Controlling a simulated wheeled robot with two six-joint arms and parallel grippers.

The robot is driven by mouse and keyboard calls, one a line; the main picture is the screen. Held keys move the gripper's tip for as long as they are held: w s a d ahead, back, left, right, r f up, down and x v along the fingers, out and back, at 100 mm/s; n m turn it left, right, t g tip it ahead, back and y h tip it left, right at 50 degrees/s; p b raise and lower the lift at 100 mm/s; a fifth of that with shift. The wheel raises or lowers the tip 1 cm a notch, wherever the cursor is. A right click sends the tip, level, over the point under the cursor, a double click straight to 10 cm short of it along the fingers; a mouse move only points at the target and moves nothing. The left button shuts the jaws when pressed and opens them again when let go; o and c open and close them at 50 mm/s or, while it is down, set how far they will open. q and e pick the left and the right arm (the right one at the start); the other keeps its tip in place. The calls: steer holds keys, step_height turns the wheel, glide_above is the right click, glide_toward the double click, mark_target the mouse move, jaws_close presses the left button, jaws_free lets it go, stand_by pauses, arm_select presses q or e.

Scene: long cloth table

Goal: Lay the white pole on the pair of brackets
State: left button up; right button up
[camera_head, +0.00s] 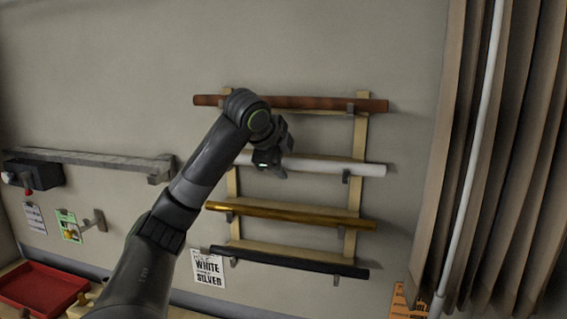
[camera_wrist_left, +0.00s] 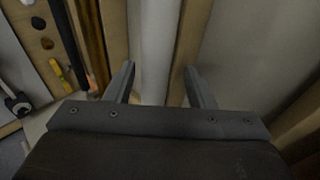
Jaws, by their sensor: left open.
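The white pole (camera_head: 345,166) lies on the wall rack, second from the top, held at its right by a small grey bracket (camera_head: 346,176). My left gripper (camera_head: 270,160) is in front of the pole's left part and hides some of it. In the left wrist view the white pole (camera_wrist_left: 157,45) runs between the two spread fingers of my left gripper (camera_wrist_left: 160,78). The fingers stand apart from it on both sides; contact is not visible. Another bracket (camera_head: 100,221) sticks out of the wall at the left. My right gripper is not in view.
The rack also holds a brown pole (camera_head: 320,103), a gold pole (camera_head: 300,214) and a black pole (camera_head: 300,260). A sign (camera_head: 208,269) reads "WHITE" and "SILVER". A grey ledge (camera_head: 100,159) is left, a red tray (camera_head: 40,290) lower left, a curtain (camera_head: 510,150) right.

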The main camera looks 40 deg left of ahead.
arm_select(q)
steer(key=shift+s+d+r, duration=0.2)
steer(key=shift+s+d, duration=0.15)
steer(key=shift+d, duration=0.3)
steer(key=shift+c, duration=0.9)
steer(key=shift+s+d+r, duration=0.2)
steer(key=shift+s+d, duration=0.05)
steer(key=shift+d, duration=0.05)
steer(key=c, duration=0.7)
steer(key=shift+a+f, duration=0.1)
jaws_close()
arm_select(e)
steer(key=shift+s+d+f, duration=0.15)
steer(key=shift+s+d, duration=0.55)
